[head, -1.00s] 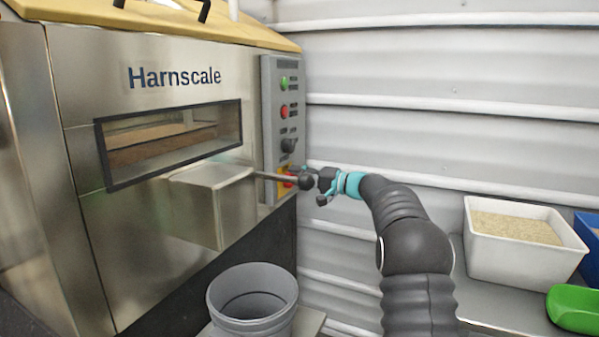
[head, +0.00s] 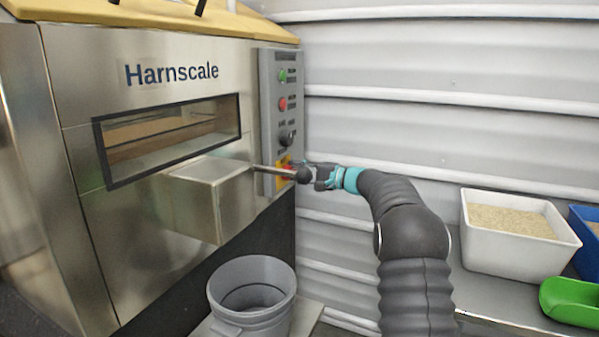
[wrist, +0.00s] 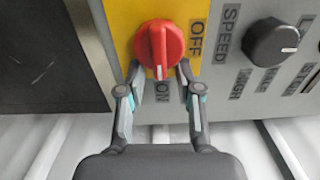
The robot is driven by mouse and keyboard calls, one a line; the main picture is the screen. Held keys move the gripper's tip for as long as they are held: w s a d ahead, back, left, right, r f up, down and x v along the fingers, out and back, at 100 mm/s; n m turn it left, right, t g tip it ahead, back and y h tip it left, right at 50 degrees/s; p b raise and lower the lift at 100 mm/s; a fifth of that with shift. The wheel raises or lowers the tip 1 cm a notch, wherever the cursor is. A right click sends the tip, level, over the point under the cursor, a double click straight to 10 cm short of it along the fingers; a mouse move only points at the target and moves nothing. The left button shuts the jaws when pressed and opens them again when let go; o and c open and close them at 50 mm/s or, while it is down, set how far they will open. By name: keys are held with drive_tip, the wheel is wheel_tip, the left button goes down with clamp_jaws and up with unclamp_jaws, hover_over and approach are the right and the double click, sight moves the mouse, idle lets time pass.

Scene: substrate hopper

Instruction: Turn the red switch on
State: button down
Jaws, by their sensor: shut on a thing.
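The red switch (wrist: 159,46) is a round knob with a raised grip bar on a yellow plate (wrist: 121,22). In the wrist view, the white mark on its bar points down at the ON label (wrist: 162,90); the OFF label (wrist: 195,40) is to its right. My gripper (wrist: 159,70) reaches it from below in that view, one fingertip on each side, shut on the knob.
The lever with a dark ball (head: 304,175) sticks out in front of the switch. A black speed knob (wrist: 275,43) is beside the plate. Green (head: 282,76) and red (head: 283,104) buttons sit higher. A grey bucket (head: 252,292) stands below; a white bin (head: 519,236) is at right.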

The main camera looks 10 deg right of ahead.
drive_tip(key=shift+s+a+f, duration=0.15)
drive_tip(key=shift+a+f, duration=0.15)
drive_tip(key=shift+a, duration=0.05)
drive_tip(key=c, duration=1)
unclamp_jaws()
drive_tip(key=shift+o, duration=1.4)
drive_tip(key=shift+a+r, duration=0.1)
drive_tip(key=shift+a, duration=0.15)
drive_tip(key=shift+d+r, duration=0.15)
drive_tip(key=shift+d, duration=0.25)
drive_tip(key=v, duration=1.2)
